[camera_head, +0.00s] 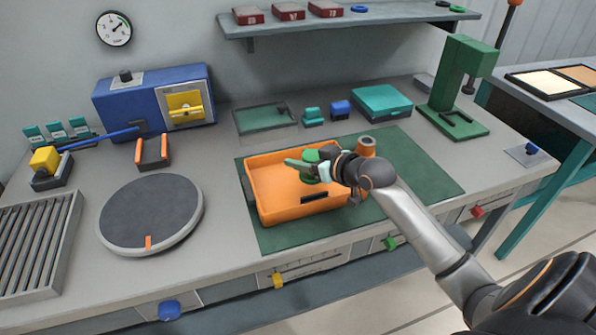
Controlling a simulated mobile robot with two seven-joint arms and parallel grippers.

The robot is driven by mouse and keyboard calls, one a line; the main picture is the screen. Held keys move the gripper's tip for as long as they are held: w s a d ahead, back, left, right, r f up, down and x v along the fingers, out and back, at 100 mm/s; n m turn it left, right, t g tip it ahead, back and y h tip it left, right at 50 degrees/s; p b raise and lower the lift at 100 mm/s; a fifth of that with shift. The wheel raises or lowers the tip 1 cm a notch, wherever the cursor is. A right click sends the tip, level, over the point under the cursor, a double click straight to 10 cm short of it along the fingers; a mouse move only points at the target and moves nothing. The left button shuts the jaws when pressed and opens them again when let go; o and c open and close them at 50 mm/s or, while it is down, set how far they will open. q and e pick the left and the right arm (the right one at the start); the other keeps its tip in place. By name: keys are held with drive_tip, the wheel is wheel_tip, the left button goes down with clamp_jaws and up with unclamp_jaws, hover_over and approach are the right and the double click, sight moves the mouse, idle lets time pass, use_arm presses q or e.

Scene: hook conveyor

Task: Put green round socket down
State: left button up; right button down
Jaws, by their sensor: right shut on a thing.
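The green round socket (311,156) is between the fingers of my right gripper (305,167). The gripper is shut on it, and the fingers hide part of it. The gripper reaches in from the right and appears over the orange tray (262,206), near its back right part. I cannot tell whether the socket touches the tray floor. My left gripper is not in view.
The tray sits on a dark green mat (415,165), with bare mat to its right. A grey turntable (150,213) is to the left. A green press (461,85) and a teal box (381,101) stand behind.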

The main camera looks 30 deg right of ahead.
sight(298, 183)
drive_tip(key=shift+w+a+f, duration=0.25)
drive_tip(key=shift+w+f, duration=0.4)
drive_tip(key=shift+f, duration=1.65)
drive_tip(key=shift+f, duration=0.15)
drive_tip(key=shift+c, duration=1)
unclamp_jaws()
drive_tip(key=shift+s, duration=0.15)
drive_tip(key=v, duration=1.1)
drive_tip(key=shift+s+r, duration=0.25)
drive_tip(key=shift+s, duration=0.1)
